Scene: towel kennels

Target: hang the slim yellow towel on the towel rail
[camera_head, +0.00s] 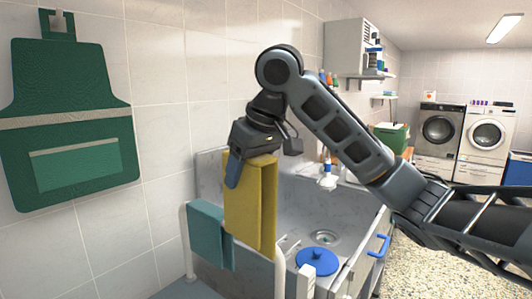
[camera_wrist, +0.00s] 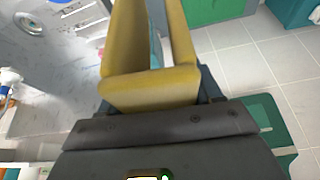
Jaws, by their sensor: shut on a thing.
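The slim yellow towel (camera_head: 248,205) hangs folded from my gripper (camera_head: 247,163), its two flaps pointing down. My gripper is shut on its top fold; one blue finger shows on the near side. In the wrist view the towel (camera_wrist: 148,88) fills the jaws, with a gap between its flaps. The white towel rail (camera_head: 184,232) stands at the near end of the sink, mostly covered by towels. A teal towel (camera_head: 207,236) hangs on it, left of and partly behind the yellow one. I cannot tell whether the bar lies between the yellow flaps.
A grey sink (camera_head: 325,215) with a drain and a blue round lid (camera_head: 316,261) is right of the rail. A green apron (camera_head: 68,120) hangs on the tiled wall at left. A wall cabinet (camera_head: 345,48) and washing machines (camera_head: 440,130) are farther back.

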